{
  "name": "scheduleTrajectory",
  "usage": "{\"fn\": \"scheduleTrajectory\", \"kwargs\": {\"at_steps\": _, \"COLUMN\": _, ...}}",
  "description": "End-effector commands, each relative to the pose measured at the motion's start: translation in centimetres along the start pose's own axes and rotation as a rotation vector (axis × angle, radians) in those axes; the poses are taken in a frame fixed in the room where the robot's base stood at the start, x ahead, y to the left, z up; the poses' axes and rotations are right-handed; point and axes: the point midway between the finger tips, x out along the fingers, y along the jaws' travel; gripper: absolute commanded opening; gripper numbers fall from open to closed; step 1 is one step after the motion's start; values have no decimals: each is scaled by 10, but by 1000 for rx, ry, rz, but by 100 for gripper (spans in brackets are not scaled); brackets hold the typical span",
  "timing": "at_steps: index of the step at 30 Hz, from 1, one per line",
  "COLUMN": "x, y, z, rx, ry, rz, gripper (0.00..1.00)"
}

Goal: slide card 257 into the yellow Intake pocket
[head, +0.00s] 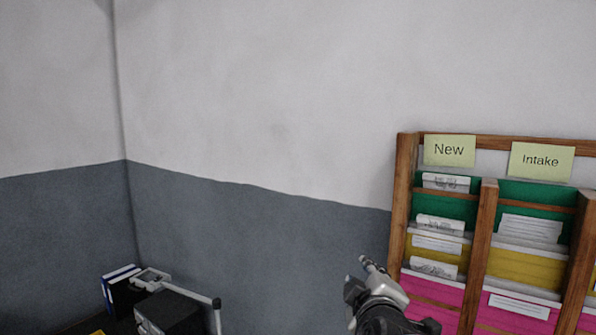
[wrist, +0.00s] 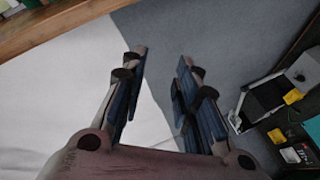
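The rack (head: 403,185) stands at the right in the head view, with a New sign (head: 449,150) and an Intake sign (head: 541,161). The yellow Intake pocket (head: 525,266) is in the Intake column, between the green and pink ones. Whitish cards show in the New column, at the green pocket (head: 446,183), above the yellow pocket (head: 440,224) and lower at the yellow pocket (head: 434,268). Their print is too small to read, so I cannot tell which is 257. My gripper (head: 367,265) is left of the rack; the wrist view shows its fingers (wrist: 158,85) apart and empty.
A grey device with a lever arm (head: 178,308) and dark binders (head: 120,290) stand at the lower left. In the wrist view, a wooden edge (wrist: 60,25) crosses the upper left. The wall area left of the rack is bare.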

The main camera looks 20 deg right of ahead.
Motion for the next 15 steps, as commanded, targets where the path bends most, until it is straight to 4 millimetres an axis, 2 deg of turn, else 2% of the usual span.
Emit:
{"fn": "scheduleTrajectory", "kwargs": {"at_steps": 1, "x": 2, "y": 42, "z": -6, "rx": -61, "ry": -35, "rz": 66, "gripper": 28}}
{"fn": "scheduleTrajectory", "kwargs": {"at_steps": 3, "x": 6, "y": 83, "z": -2, "rx": -158, "ry": -93, "rz": 163, "gripper": 28}}
{"fn": "scheduleTrajectory", "kwargs": {"at_steps": 6, "x": 6, "y": 131, "z": 8, "rx": -286, "ry": -191, "rz": 274, "gripper": 28}}
{"fn": "scheduleTrajectory", "kwargs": {"at_steps": 10, "x": 0, "y": 174, "z": 18, "rx": -411, "ry": -305, "rz": 368, "gripper": 28}}
{"fn": "scheduleTrajectory", "kwargs": {"at_steps": 12, "x": -3, "y": 187, "z": 23, "rx": -456, "ry": -350, "rz": 395, "gripper": 28}}
{"fn": "scheduleTrajectory", "kwargs": {"at_steps": 15, "x": -5, "y": 196, "z": 28, "rx": -493, "ry": -388, "rz": 416, "gripper": 28}}
